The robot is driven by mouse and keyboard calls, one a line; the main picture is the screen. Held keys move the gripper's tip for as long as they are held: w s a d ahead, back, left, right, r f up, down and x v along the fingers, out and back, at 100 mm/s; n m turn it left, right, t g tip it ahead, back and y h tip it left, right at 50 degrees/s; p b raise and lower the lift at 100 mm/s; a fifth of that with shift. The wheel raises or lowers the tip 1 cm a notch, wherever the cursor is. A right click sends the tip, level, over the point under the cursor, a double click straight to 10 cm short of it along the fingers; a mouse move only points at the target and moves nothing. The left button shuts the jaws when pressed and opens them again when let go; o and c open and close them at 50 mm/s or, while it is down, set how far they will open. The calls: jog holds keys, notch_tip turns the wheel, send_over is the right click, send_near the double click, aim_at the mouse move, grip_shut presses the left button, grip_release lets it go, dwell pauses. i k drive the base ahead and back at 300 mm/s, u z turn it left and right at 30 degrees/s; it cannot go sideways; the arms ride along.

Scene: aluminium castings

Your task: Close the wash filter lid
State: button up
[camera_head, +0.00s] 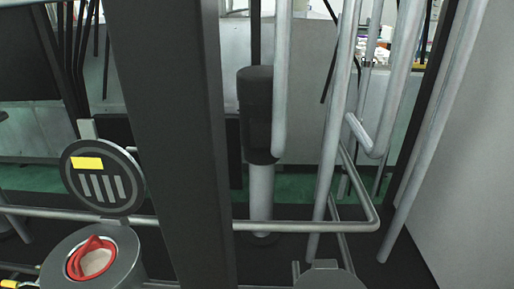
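The wash filter lid (103,166) is a round dark grey disc with a yellow label and several light slots. It stands raised, nearly upright, at the left. Below it is the grey round filter housing (123,267). Its mouth is open and shows a red ring (74,262) around a pale inside. The lid is clear of the mouth and stands behind it. My gripper is not in view.
A wide dark post (172,140) crosses the view right of the lid. Grey pipes (337,130) stand at centre right, and a horizontal pipe (300,226) runs low across. A dark cylinder (257,115) stands behind. A grey wall (470,190) closes the right side.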

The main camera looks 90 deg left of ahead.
aim_at(101, 176)
jog(key=i, duration=0.45)
jog(key=u, duration=4.35)
